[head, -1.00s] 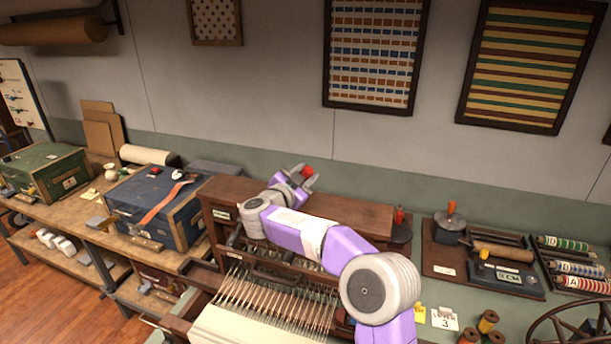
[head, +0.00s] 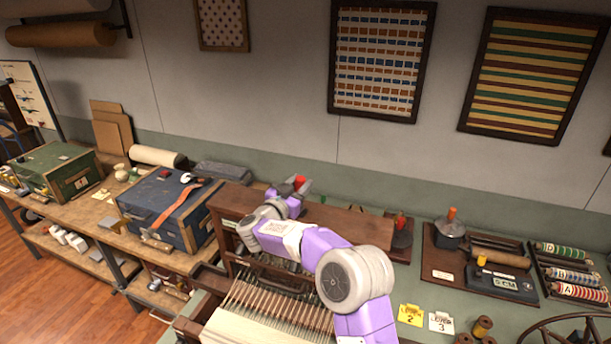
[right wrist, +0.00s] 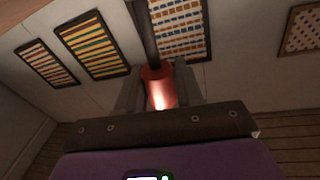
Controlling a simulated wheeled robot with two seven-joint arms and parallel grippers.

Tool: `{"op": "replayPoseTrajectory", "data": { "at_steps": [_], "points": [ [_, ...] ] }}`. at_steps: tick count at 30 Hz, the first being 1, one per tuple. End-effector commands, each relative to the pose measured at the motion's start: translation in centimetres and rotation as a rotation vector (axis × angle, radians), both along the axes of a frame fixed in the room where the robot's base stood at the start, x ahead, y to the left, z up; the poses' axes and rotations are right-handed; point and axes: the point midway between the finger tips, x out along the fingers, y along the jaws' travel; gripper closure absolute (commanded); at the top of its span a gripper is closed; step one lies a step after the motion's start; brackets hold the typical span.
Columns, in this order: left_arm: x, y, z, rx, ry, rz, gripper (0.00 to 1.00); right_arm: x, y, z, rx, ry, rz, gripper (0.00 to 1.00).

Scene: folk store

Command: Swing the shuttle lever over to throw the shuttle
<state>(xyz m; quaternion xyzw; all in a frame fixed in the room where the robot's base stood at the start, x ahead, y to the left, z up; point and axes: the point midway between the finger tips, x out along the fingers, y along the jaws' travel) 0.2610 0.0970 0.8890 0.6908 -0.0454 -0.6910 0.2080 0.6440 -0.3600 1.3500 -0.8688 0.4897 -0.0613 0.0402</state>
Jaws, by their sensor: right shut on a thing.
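The shuttle lever's red knob (head: 299,183) shows at the top of the wooden loom (head: 345,216) in the head view. My right gripper (head: 298,190) is at the knob, at the end of my purple arm reaching across the loom. In the right wrist view the red knob (right wrist: 157,88) sits between the two grey fingers of my right gripper (right wrist: 158,85), which is shut on it. A dark rod runs upward in that picture from the knob. The lever's base is hidden behind my gripper and the loom's top beam. My left gripper is not in view.
A blue box (head: 172,206) and a green box (head: 58,170) stand on the bench to the left. On the right are a dark pot (head: 450,236), a tray of coloured spools (head: 572,275) and number cards (head: 411,314). The wall is behind the loom.

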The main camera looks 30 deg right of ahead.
Motion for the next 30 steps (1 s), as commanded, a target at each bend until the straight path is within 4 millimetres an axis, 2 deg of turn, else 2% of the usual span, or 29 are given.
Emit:
{"op": "replayPoseTrajectory", "data": {
  "at_steps": [1,9,29,30],
  "points": [
    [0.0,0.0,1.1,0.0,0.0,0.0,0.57,0.3,0.3,0.6,-0.022,0.024,0.001,1.0],
    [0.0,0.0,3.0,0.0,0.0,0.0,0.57,1.2,1.0,0.4,-0.114,0.13,0.001,1.0],
    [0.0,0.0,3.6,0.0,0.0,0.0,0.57,1.6,1.3,0.1,-0.152,0.175,0.001,1.0],
    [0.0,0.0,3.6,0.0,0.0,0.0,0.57,1.6,1.3,0.1,-0.152,0.175,0.001,0.58]
  ]
}}
